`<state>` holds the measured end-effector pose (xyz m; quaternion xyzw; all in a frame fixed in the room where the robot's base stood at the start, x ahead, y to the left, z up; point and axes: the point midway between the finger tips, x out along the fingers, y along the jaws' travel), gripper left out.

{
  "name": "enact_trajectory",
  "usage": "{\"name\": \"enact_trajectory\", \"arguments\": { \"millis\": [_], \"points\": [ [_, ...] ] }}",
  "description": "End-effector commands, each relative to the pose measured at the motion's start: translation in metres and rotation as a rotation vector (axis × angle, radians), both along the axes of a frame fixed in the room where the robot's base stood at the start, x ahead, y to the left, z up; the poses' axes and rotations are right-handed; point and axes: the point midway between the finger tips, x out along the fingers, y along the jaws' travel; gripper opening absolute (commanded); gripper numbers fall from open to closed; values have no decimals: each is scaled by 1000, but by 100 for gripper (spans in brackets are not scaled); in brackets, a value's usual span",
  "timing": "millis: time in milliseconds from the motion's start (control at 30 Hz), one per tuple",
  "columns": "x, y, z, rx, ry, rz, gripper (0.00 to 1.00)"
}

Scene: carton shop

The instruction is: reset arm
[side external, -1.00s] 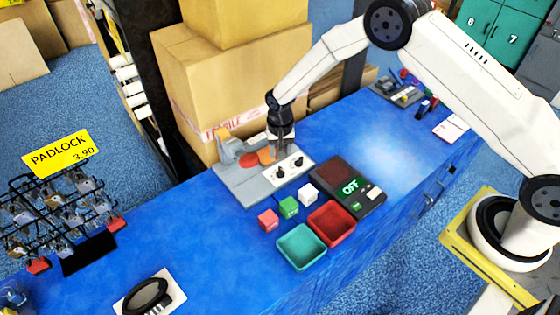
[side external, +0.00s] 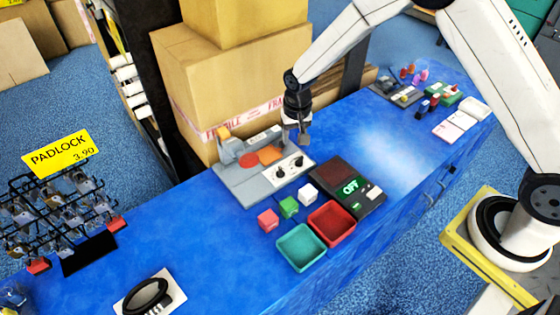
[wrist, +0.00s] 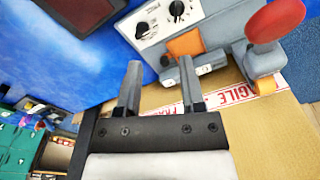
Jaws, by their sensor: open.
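My gripper (side external: 300,138) hangs in the air above the back edge of the blue counter, just right of the grey machine with knobs. In the wrist view my gripper (wrist: 160,80) has its two fingers apart with nothing held between them. The grey machine (side external: 232,180) carries a red disc, an orange piece and a white panel with two black knobs (side external: 289,168). The machine's knob panel (wrist: 165,18) and a red-topped lever (wrist: 275,22) show ahead of the fingers in the wrist view.
Stacked cartons (side external: 215,85) stand close behind the gripper. On the counter are red, green and white cubes (side external: 307,194), a teal tray (side external: 283,262), a red tray (side external: 350,236) and a display reading OFF (side external: 351,187). A padlock rack (side external: 60,215) stands at left.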

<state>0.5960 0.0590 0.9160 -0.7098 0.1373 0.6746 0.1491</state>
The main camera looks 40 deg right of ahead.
Motion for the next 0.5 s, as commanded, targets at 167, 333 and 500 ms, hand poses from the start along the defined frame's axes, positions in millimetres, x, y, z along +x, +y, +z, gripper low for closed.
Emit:
{"name": "enact_trajectory", "arguments": {
  "millis": [167,333,500],
  "points": [
    [-26,-13,35,-2,-33,67,50],
    [-54,-25,61,-8,-62,132,50],
    [-87,-35,82,-16,-91,197,50]
  ]
}}
